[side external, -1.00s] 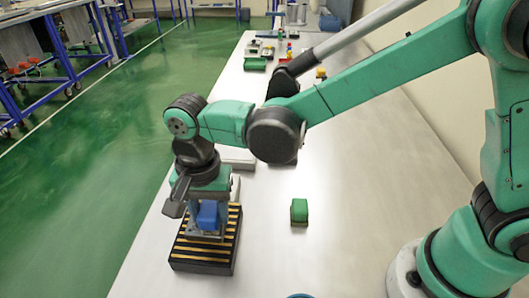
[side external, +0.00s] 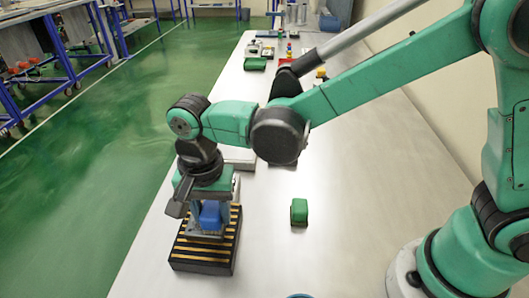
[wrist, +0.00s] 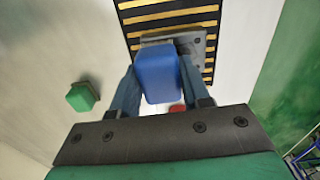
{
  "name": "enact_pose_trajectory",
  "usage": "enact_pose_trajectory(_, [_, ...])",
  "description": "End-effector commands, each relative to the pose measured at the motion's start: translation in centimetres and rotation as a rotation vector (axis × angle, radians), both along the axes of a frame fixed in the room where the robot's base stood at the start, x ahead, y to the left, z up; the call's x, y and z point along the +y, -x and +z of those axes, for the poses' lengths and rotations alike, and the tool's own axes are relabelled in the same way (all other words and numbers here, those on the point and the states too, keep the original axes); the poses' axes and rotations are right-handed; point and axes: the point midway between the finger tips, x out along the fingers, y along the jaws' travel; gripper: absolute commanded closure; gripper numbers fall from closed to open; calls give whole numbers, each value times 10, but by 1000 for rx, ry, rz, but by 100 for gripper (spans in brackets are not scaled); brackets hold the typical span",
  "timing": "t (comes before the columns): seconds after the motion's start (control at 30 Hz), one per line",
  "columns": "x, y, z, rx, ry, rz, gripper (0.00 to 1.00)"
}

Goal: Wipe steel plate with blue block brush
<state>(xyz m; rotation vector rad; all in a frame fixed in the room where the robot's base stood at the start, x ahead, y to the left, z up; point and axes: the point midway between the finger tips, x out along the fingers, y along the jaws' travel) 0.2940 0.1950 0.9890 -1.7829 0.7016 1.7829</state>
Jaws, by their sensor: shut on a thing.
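The blue block brush (side external: 210,214) is between the fingers of my gripper (side external: 209,220), which is shut on it. In the wrist view the brush (wrist: 158,73) fills the space between the fingers. Below it is a black base with yellow stripes (side external: 200,266), near the table's left edge. A grey steel plate (wrist: 199,46) lies on the striped base and shows around the end of the brush. The brush is at or just over the plate; I cannot tell whether it touches. My gripper and the brush hide part of the plate.
A green block (side external: 299,212) stands on the table to the right, with clear tabletop around it. A pale flat object (side external: 240,163) lies behind my wrist. Several small parts and another green block (side external: 255,64) are at the far end.

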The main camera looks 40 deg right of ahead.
Motion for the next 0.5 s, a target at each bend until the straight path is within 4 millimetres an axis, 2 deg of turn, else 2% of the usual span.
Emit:
enact_pose_trajectory(0.23, [-12,12,2,0,0,-1,100])
enact_pose_trajectory(0.33, [-12,12,25,0,0,0,100])
enact_pose_trajectory(0.5, [-12,12,39,0,0,0,100])
